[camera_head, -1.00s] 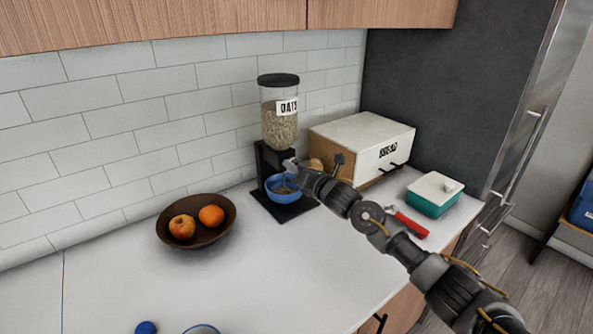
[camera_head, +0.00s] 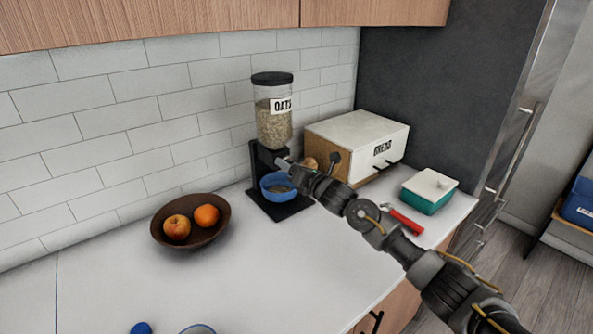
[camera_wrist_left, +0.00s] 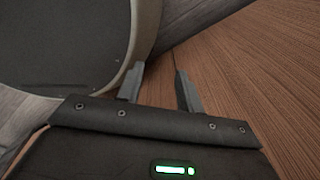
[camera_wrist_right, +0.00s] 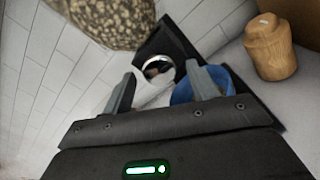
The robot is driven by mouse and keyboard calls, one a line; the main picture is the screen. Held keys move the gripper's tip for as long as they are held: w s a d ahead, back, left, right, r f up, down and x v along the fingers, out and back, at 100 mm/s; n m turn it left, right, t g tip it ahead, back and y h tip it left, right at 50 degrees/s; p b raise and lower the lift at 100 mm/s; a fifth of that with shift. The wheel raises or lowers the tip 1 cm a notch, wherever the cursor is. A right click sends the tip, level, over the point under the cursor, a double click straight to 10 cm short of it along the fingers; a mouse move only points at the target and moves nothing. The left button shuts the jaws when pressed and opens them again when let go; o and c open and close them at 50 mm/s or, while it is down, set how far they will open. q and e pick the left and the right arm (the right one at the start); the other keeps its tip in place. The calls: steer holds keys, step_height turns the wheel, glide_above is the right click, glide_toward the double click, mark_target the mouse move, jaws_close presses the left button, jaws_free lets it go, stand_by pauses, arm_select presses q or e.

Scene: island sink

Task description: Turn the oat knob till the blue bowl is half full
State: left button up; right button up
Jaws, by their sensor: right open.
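The oat dispenser (camera_head: 273,122) has a clear oat-filled hopper, a black lid and a black stand. The blue bowl (camera_head: 271,190) sits on its base under the hopper; something brownish shows inside, level unclear. My right gripper (camera_head: 283,164) is at the dispenser's front, just above the bowl. In the right wrist view my right gripper (camera_wrist_right: 160,86) is open, with a round silver-rimmed part (camera_wrist_right: 158,67), perhaps the knob or outlet, showing between and beyond its fingers. I cannot tell whether they touch it. My left gripper (camera_wrist_left: 158,86) is open and empty, away from the counter objects.
A brown bowl (camera_head: 160,238) with an apple and an orange stands left. The bread box (camera_head: 345,140), a wooden jar (camera_wrist_right: 270,50), a red-handled tool (camera_head: 406,222) and a teal butter dish (camera_head: 428,194) are right of the dispenser.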

steer(key=b+v, duration=0.2)
steer(key=v, duration=0.8)
steer(key=shift+s+d, duration=0.25)
steer(key=shift+s, duration=0.1)
steer(key=shift+f, duration=0.15)
